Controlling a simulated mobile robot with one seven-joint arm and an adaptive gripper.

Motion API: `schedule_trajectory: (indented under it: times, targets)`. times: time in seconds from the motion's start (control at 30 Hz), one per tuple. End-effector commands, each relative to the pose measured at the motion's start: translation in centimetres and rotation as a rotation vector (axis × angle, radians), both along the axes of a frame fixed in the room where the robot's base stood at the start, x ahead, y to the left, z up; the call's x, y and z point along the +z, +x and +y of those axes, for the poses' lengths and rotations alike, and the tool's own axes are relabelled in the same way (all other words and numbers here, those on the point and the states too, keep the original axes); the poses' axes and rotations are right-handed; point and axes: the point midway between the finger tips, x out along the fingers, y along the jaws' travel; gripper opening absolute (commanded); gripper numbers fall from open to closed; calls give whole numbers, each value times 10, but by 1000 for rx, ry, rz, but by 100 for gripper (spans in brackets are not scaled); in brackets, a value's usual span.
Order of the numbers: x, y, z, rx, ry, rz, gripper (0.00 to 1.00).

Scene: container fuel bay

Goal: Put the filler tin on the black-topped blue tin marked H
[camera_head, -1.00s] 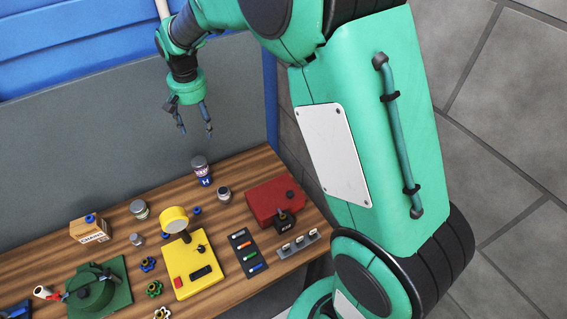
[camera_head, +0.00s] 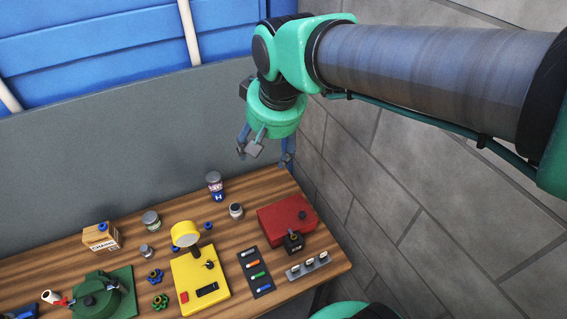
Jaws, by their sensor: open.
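A small tin with a grey top and a white and purple label (camera_head: 214,182), which looks like the filler tin, stands upright on a blue tin marked H (camera_head: 218,197) near the back of the wooden bench. The two look stacked and in line. The top of the blue tin is covered, so I cannot see its black colour. My gripper (camera_head: 265,156) is open and empty, pointing down, well above the bench, to the right of the stack and apart from it.
The bench (camera_head: 225,238) also holds a yellow device (camera_head: 200,282), a red case (camera_head: 284,218), a small grey jar (camera_head: 236,211), a larger jar (camera_head: 152,220), a cardboard box (camera_head: 101,237) and a green machine (camera_head: 97,294). A grey panel (camera_head: 110,170) stands behind.

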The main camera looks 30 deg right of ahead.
Motion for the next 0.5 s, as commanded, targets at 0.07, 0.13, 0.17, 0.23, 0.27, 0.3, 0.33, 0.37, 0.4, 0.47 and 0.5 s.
schedule_trajectory:
  times: [0.07, 0.13, 0.17, 0.23, 0.27, 0.3, 0.33, 0.37, 0.4, 0.47, 0.5]
  targets:
    - [3, -23, -4, 6, -5, -24, 66]
    - [3, -42, -7, 12, -9, -44, 66]
    - [3, -50, -8, 15, -11, -51, 66]
    - [1, -68, -11, 22, -17, -69, 66]
    - [0, -75, -12, 25, -18, -76, 66]
    - [-1, -84, -13, 28, -21, -86, 66]
    - [-3, -90, -13, 31, -24, -91, 66]
    - [-4, -96, -14, 33, -26, -97, 66]
    - [-6, -103, -15, 37, -29, -103, 66]
    - [-7, -111, -16, 39, -31, -113, 66]
    - [-9, -115, -16, 40, -33, -117, 66]
